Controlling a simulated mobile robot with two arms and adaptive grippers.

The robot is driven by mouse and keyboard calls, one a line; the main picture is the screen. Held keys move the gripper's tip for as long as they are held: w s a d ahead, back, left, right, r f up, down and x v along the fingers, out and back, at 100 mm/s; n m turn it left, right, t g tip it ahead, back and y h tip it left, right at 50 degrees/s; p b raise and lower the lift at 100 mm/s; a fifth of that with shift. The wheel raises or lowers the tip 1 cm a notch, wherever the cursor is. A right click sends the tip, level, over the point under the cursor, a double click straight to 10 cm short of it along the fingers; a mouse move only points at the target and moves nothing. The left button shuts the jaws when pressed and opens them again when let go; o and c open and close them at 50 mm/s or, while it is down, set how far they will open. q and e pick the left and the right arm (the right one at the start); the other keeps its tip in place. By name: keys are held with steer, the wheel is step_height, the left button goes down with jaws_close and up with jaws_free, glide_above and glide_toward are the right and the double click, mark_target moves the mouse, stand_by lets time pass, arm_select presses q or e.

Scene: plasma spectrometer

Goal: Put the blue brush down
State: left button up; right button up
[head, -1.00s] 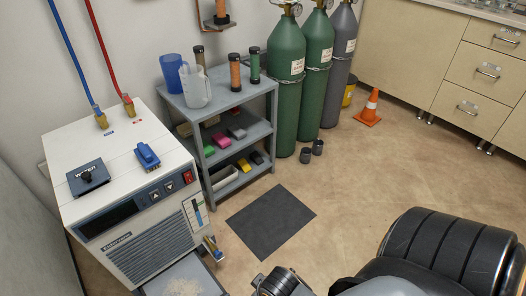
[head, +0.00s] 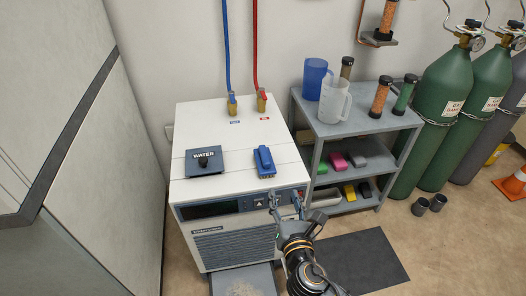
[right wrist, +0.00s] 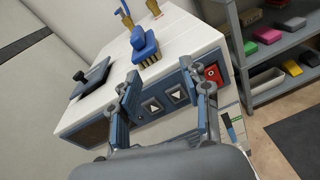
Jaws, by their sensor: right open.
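The blue brush (head: 264,161) lies on the white top of the chiller unit (head: 233,131), near its front edge and right of the WATER lid (head: 205,161). In the right wrist view the brush (right wrist: 144,45) rests bristles down on the top. My right gripper (head: 286,200) is open and empty in front of the unit's front panel, below and apart from the brush. Its two fingers (right wrist: 163,95) frame the panel buttons in the right wrist view. My left gripper is not in view.
A grey shelf cart (head: 345,128) with jugs and cylinders stands to the right. Green gas cylinders (head: 447,100) stand farther right. Blue and red hoses (head: 257,45) rise from the unit's back. A dark mat (head: 362,262) lies on the floor, and a tray (head: 243,281) sits below the unit.

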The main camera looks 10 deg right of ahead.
mark_target(265, 153)
steer(key=w+n, duration=0.1)
steer(key=w, duration=0.2)
steer(key=w+a+r+n, duration=0.1)
steer(key=w, duration=0.2)
steer(key=w+r+n+t+y, duration=0.1)
steer(key=w, duration=0.2)
steer(key=shift+w+a+r+n+b, duration=0.25)
steer(key=shift+w+a+n+b, duration=0.05)
steer(key=shift+w+a+b, duration=0.1)
steer(key=shift+w, duration=0.3)
steer(key=shift+w+a+b, duration=0.1)
steer(key=shift+w+b, duration=0.45)
steer(key=shift+w, duration=1.8)
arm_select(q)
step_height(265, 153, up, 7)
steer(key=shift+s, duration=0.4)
arm_select(e)
steer(key=shift+r, duration=0.1)
jaws_close()
